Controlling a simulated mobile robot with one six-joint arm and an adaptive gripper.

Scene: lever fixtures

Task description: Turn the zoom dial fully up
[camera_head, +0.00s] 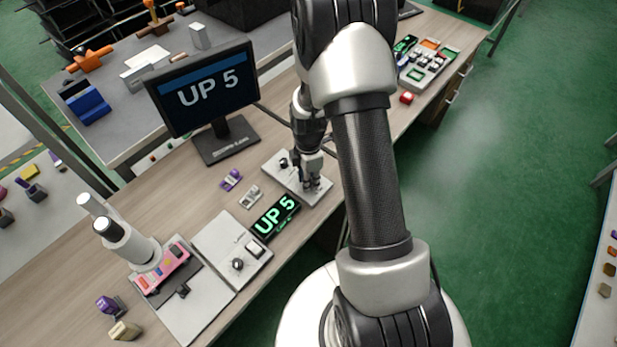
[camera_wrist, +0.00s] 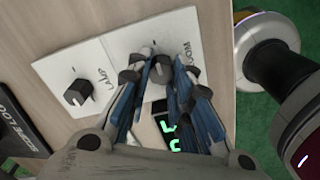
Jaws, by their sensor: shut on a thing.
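The zoom dial (camera_wrist: 158,79) is a small knob on a white plate lettered "ZOOM" in the wrist view. My gripper (camera_wrist: 158,70) has its fingers on both sides of the dial and is shut on it, hiding much of it and any pointer mark. In the head view my gripper (camera_head: 314,184) reaches down to the front end of the pale panel (camera_head: 276,174). A second black dial (camera_wrist: 77,93) stands on the neighbouring plate; its lettering is hard to read. The green display (camera_head: 276,217) and the monitor (camera_head: 203,92) both read "UP 5".
A microscope-like device (camera_head: 128,243) and another panel with a dial (camera_head: 238,264) stand at the left front. Small purple (camera_head: 231,180) and grey (camera_head: 251,196) pieces lie near the display. A button box (camera_head: 427,64) is at the far right.

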